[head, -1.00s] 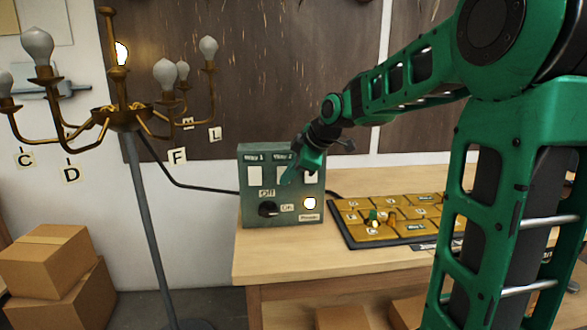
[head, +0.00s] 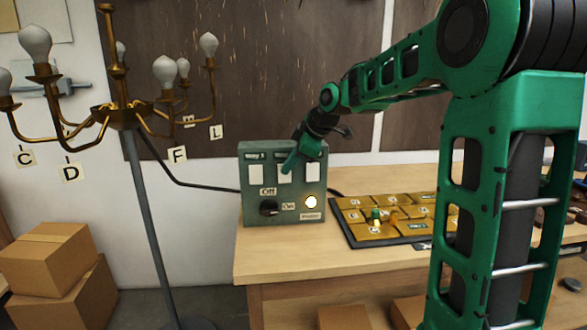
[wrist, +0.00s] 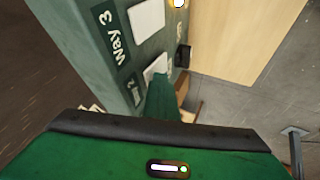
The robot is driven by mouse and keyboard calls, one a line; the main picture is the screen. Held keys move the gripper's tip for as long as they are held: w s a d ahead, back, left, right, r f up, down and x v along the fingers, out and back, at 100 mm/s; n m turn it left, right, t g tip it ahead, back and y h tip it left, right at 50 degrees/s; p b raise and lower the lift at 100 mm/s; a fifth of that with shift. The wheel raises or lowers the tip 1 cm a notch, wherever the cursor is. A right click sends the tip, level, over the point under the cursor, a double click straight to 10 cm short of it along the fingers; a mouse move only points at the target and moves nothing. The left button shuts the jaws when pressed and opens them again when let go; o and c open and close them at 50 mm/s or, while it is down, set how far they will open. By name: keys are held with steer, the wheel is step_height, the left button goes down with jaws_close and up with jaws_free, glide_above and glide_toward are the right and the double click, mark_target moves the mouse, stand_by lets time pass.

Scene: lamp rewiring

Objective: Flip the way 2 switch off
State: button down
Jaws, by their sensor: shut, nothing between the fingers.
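The green-grey switch box (head: 252,208) stands on the left of the table and carries a row of three white rocker switches. The way 2 switch (head: 284,177) is the middle one; it shows partly in the wrist view (wrist: 154,68), beside the way 3 switch (wrist: 147,18). My gripper (head: 289,170) is shut and empty, its tip at the way 2 switch and covering part of it. In the wrist view my gripper (wrist: 162,88) reaches to that switch; whether it touches cannot be told. The rocker's tilt is hard to make out.
The chandelier lamp (head: 124,117) stands left of the box, its visible bulbs unlit, with a cable running to the box. The box's knob (head: 268,208) sits beside Off and On labels; a round light (head: 311,202) glows. A labelled tray (head: 350,236) lies right.

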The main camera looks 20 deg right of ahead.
steer(key=shift+r, duration=0.15)
steer(key=shift+a+r, duration=0.1)
steer(key=shift+r, duration=0.55)
steer(key=s+a+v, duration=0.1)
steer(key=v, duration=1.1)
steer(key=shift+f, duration=0.25)
